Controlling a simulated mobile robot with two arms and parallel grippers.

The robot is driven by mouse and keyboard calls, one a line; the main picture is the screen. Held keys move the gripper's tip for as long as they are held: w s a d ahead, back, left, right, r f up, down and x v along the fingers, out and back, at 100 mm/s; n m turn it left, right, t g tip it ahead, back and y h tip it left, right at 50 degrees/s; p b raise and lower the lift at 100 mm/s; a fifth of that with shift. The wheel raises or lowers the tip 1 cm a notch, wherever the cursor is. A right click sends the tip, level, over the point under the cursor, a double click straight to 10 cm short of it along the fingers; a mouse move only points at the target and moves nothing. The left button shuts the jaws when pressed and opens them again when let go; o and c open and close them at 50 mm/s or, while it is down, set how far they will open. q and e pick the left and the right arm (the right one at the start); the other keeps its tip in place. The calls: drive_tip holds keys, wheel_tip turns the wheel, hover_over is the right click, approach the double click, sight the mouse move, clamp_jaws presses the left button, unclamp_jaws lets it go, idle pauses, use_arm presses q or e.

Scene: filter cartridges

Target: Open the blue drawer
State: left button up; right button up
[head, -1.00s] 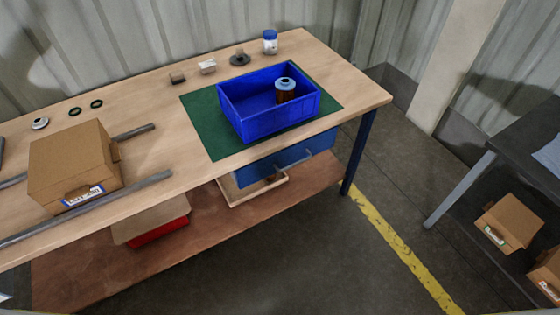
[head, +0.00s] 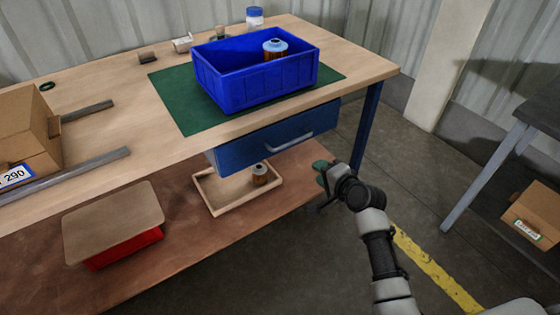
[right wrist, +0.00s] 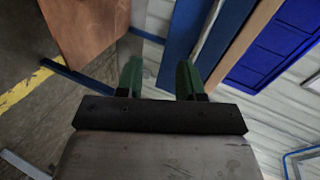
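The blue drawer (head: 255,148) hangs under the front edge of the workbench and looks closed. Its pale bar handle (head: 289,143) runs across the front. My right gripper (head: 321,172) is in front of the bench, right of and a little below the handle, apart from it. In the right wrist view the drawer front (right wrist: 183,32) and its handle (right wrist: 209,32) lie ahead of the fingers. The two green fingers of the right gripper (right wrist: 158,80) are spread with nothing between them. My left gripper is out of view.
A blue bin (head: 250,92) with a cartridge (head: 274,50) stands on the green mat (head: 180,108) above the drawer. A wooden tray (head: 215,198) and a lidded red box (head: 125,248) are on the lower shelf. A blue bench leg (head: 368,125) is right of the drawer.

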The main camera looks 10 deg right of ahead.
drive_tip(key=t+y+b, duration=0.1)
drive_tip(key=b, duration=0.1)
approach(295, 141)
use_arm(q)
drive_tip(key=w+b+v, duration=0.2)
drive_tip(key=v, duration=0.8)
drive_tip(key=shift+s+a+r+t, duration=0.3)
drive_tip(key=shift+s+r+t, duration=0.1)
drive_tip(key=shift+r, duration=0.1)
use_arm(e)
drive_tip(key=shift+m, duration=0.3)
drive_tip(key=shift+d+x, duration=0.2)
drive_tip(key=shift+x, duration=5.1)
drive_tip(key=shift+f, duration=0.2)
clamp_jaws()
